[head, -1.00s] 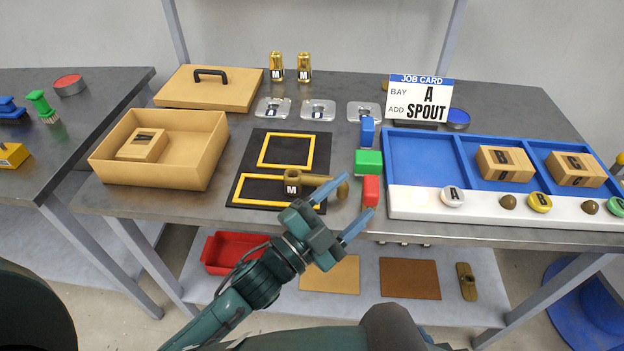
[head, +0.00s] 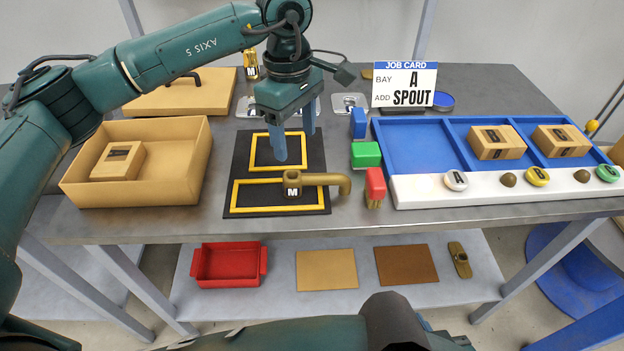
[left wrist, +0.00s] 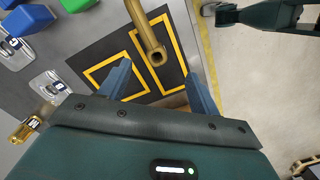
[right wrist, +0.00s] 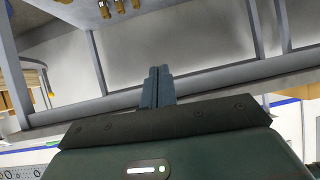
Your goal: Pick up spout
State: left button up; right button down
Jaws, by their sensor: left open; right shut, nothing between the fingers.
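The spout (head: 322,181) is a brown bent pipe with a square block marked M at its left end. It lies on the front yellow-framed square of the black mat (head: 313,145), its curved end reaching past the mat's right edge. In the left wrist view the spout (left wrist: 148,38) shows beyond the fingers. My left gripper (head: 296,140) is open and empty, pointing down above the back square, behind the spout and apart from it. My right gripper (right wrist: 158,88) is shut and empty in the right wrist view, facing a grey frame and wall.
Red (head: 375,187), green (head: 366,155) and blue (head: 358,123) pieces stand right of the mat, beside the blue tray (head: 463,130). An open cardboard box (head: 190,170) is on the left. The job card (head: 405,85) reads bay A, add spout.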

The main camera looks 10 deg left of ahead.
aim_at(292, 179)
pick_arm(q)
jog(key=shift+y, duration=0.3)
jog(key=f+p, duration=0.1)
jog(key=f, duration=0.3)
jog(key=f+p, duration=0.1)
jog(key=f, duration=0.3)
jog(key=a+f+p, duration=0.1)
jog(key=f, duration=0.3)
jog(key=shift+w+a+f, duration=0.1)
jog(key=shift+w+f, duration=0.05)
grip_shut()
